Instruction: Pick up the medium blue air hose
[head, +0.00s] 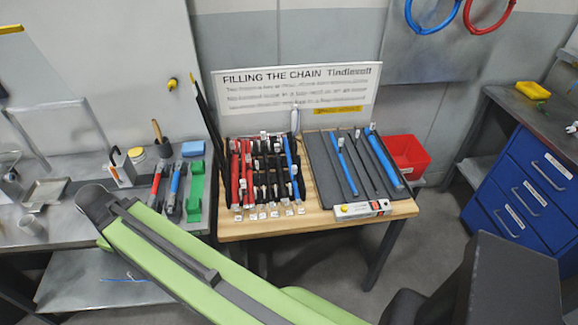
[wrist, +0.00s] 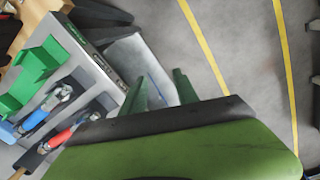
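In the head view, a blue hose (head: 344,165) and a thicker blue hose (head: 384,157) lie in the dark grey tray (head: 361,188) on the wooden table. Another blue hose (head: 293,167) lies in the black rack left of it, near red ones. I cannot tell which is the medium one. My gripper (wrist: 160,84) shows in the wrist view, its two green fingers apart with nothing between them. It points down past a grey bench, away from the tray. In the head view my green arm crosses the foreground, and I cannot make out the gripper.
The wooden table (head: 236,229) carries a sign (head: 297,92) behind the rack. A red bin (head: 407,152) stands right of the tray. The grey bench at left holds tools and a green holder (head: 195,191). A blue drawer cabinet (head: 528,188) stands at right.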

